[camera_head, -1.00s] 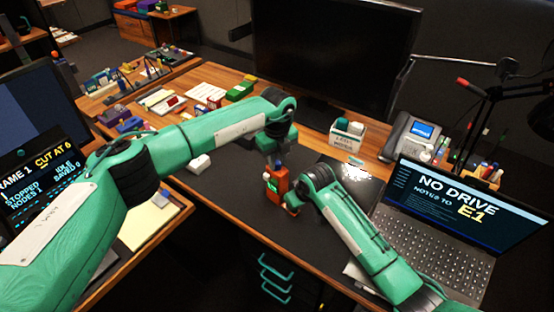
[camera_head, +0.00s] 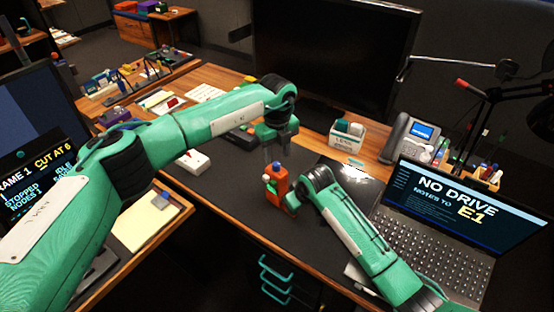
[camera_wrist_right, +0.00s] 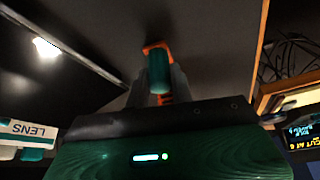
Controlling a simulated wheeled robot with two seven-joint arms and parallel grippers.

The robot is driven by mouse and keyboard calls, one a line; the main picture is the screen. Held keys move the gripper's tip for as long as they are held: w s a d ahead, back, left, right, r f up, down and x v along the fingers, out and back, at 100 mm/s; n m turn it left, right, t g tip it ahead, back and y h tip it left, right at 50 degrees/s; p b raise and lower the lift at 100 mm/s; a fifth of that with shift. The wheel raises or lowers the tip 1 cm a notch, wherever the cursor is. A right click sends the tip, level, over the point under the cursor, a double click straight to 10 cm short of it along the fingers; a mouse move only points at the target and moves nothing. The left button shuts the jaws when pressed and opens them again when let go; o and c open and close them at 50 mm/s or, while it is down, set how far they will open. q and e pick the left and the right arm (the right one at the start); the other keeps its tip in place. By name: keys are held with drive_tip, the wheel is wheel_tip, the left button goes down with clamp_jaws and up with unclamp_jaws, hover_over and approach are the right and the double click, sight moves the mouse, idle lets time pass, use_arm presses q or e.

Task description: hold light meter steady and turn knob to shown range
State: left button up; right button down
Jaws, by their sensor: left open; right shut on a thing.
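The orange light meter (camera_head: 278,184) stands over the dark desk mat in the head view, a small pale spot on its left side. My right gripper (camera_head: 291,206) is shut on the meter's lower right side. In the right wrist view, the meter's orange edge (camera_wrist_right: 157,46) shows beyond a teal cylinder between the fingers (camera_wrist_right: 158,82). My left gripper (camera_head: 273,151) points down just above the meter, open and apparently empty.
A laptop (camera_head: 465,205) reading "NO DRIVE NOTES TO E1" stands right of my right arm. A white box (camera_head: 347,136), a phone (camera_head: 408,138) and a large dark monitor (camera_head: 330,50) stand behind. A white switch box (camera_head: 193,162) lies left. The mat (camera_head: 235,195) left of the meter is clear.

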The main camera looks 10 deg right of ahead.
use_arm(q)
wheel_tip(320, 180, up, 8)
drive_tip(key=shift+r, duration=0.15)
idle(0.5)
wheel_tip(320, 180, up, 11)
hover_over(277, 163)
idle(1.0)
idle(0.4)
